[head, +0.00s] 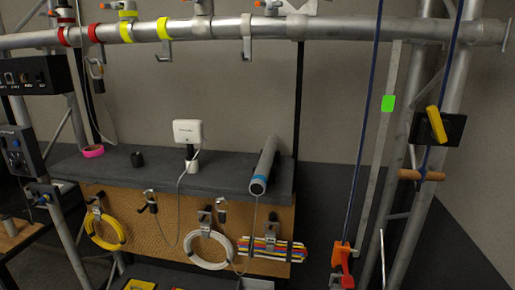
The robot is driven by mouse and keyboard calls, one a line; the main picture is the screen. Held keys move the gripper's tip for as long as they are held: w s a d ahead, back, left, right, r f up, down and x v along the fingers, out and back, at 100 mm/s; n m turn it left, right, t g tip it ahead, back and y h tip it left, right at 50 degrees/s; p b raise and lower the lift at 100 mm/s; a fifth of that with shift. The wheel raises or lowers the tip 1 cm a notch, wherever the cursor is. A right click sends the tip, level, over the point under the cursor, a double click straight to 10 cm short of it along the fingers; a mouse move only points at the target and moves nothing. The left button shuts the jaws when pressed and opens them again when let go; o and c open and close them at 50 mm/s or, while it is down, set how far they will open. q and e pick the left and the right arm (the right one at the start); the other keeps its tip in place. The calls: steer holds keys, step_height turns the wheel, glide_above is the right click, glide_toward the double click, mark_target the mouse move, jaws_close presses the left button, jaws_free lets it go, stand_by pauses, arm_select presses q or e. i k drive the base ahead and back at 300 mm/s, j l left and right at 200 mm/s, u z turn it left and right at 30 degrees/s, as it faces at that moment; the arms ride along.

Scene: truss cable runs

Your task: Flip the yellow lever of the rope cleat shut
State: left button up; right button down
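The rope cleat (455,130) is a black plate at the right, fixed to the upright truss tubes. Its yellow lever (437,124) is a short bar in front of the plate's left part, slightly tilted, with its top leaning left. A dark blue rope (454,56) comes down from above to the cleat and passes behind or beside the lever. A wooden crossbar (422,175) is on the rope just below the cleat. I cannot tell how the rope sits inside the cleat. Neither of my grippers shows in the head view.
A second blue rope (362,110) runs down to a red-orange device (342,262). A green tag (388,103) is on a flat grey strip left of the cleat. A dark shelf (225,180) stands at the left. The space directly around the lever looks clear.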

mark_target(438, 133)
steer(key=z, duration=1.35)
